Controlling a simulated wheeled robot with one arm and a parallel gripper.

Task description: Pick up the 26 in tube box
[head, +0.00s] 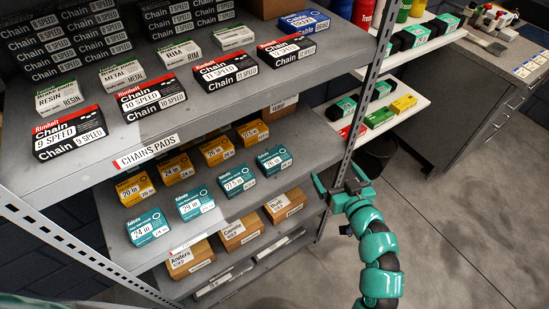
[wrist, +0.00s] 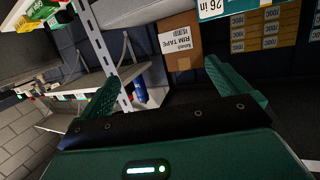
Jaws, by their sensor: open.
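A teal 26 in tube box (head: 274,161) stands at the right end of the front row on the middle shelf (head: 222,205) in the head view. In the wrist view its white "26 in" label and teal edge (wrist: 208,8) show at the top, cut off by the frame. My gripper (head: 334,184) is open and empty, to the right of the box and apart from it, by the shelf's upright. In the wrist view the open fingers (wrist: 172,86) have nothing between them, and the box is beyond them.
Other teal tube boxes (head: 237,180) stand left of it, with orange boxes (head: 252,132) behind. Chain boxes (head: 225,72) fill the shelf above; brown boxes (head: 285,205) stand below. Floor at right is clear.

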